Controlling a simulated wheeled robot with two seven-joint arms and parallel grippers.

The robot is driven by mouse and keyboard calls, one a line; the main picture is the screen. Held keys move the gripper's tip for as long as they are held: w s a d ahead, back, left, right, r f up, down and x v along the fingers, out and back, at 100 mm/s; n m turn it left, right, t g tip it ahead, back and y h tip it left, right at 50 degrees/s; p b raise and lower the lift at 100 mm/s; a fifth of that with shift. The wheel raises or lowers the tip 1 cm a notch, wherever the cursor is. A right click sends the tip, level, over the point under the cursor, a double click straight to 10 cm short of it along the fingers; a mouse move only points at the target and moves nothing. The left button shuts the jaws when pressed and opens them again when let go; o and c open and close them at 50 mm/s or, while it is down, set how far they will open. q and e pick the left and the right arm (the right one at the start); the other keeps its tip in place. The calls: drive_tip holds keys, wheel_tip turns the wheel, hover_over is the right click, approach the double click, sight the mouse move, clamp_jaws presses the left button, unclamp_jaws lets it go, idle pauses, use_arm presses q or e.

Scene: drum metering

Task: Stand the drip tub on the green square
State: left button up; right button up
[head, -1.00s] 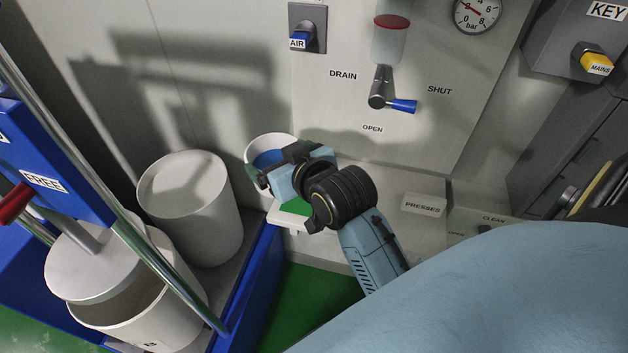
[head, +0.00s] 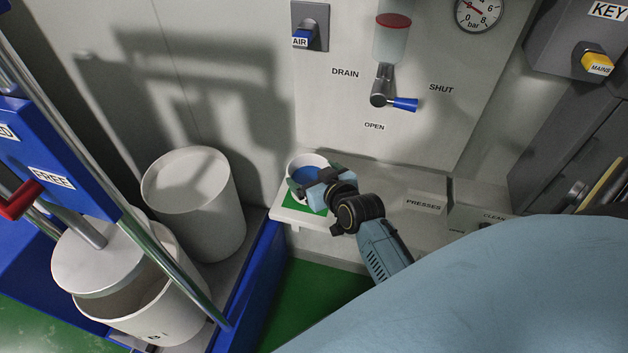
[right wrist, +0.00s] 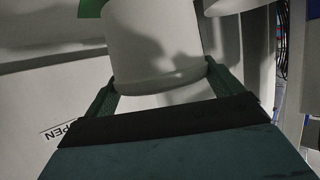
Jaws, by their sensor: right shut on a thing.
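The drip tub is a white round tub (head: 293,163) with blue inside, upright at the left end of a pale ledge. My right gripper (head: 316,182) is shut on the tub's near side. In the right wrist view the tub's white wall (right wrist: 152,45) sits between the two fingers (right wrist: 160,82). The green square (head: 308,203) shows in front of and beside the tub, partly covered by the tub and gripper. The tub is over its back part; I cannot tell whether its base touches it. My left gripper is not in view.
A drain valve with a blue handle (head: 405,104) is on the panel above. A closed white drum (head: 215,215) stands left, beside a blue-framed press holding an open drum (head: 170,315).

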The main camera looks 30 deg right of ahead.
drive_tip(key=shift+f, duration=0.65)
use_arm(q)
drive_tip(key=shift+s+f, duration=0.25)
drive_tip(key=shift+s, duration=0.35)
use_arm(e)
drive_tip(key=shift+f, duration=0.1)
drive_tip(key=o, duration=0.9)
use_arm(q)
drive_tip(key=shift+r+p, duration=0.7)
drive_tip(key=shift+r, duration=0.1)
use_arm(e)
drive_tip(key=d+v, duration=0.1)
drive_tip(key=v, duration=1.1)
drive_tip(key=shift+a, duration=0.45)
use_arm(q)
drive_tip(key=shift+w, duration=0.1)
